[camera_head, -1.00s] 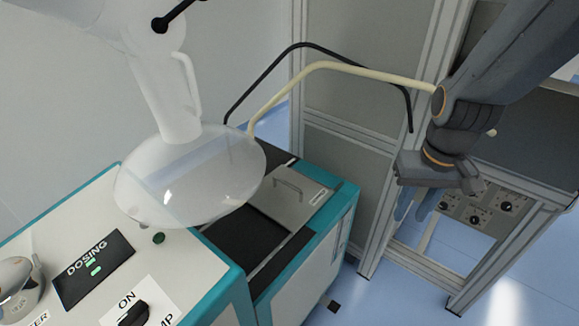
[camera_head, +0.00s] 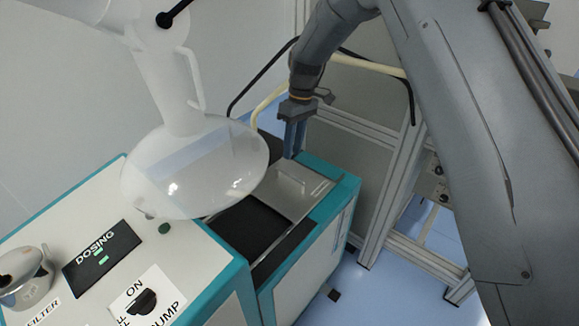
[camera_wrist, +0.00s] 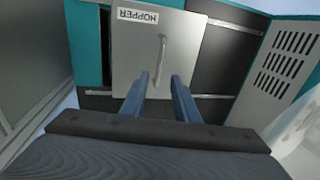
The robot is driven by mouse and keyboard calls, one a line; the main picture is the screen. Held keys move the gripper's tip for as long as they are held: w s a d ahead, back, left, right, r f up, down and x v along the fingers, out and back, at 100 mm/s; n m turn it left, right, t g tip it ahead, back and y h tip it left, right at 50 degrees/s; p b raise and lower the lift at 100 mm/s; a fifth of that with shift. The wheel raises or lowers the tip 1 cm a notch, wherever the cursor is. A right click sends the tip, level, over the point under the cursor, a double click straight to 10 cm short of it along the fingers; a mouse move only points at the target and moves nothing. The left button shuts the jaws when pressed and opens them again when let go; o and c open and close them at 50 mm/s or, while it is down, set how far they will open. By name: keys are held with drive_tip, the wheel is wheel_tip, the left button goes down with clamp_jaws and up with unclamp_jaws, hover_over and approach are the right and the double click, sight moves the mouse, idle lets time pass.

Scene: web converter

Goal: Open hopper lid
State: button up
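The hopper lid (camera_head: 302,190) is a flat grey metal plate with a thin bar handle (camera_head: 291,180), lying flat on top of the teal-edged machine. In the wrist view the lid (camera_wrist: 136,60) carries a HOPPER label, and its handle (camera_wrist: 161,62) runs lengthwise ahead of the fingers. My gripper (camera_head: 294,154) points down at the far edge of the lid. In the wrist view my gripper (camera_wrist: 162,80) has its two blue fingers apart, with the handle's near end in line with the gap. Nothing is held. Whether the fingers reach the handle's height is unclear.
A large translucent funnel-shaped vessel (camera_head: 195,170) hangs left of the lid. The DOSING panel (camera_head: 102,257) and the ON pump switch (camera_head: 141,302) are at front left. A cream hose (camera_head: 262,105) and a metal frame (camera_head: 385,215) stand behind and right.

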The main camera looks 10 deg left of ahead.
drive_tip(key=p, duration=0.3)
hover_over(290, 183)
wheel_tip(290, 183, down, 7)
drive_tip(key=shift+f, duration=0.1)
clamp_jaws()
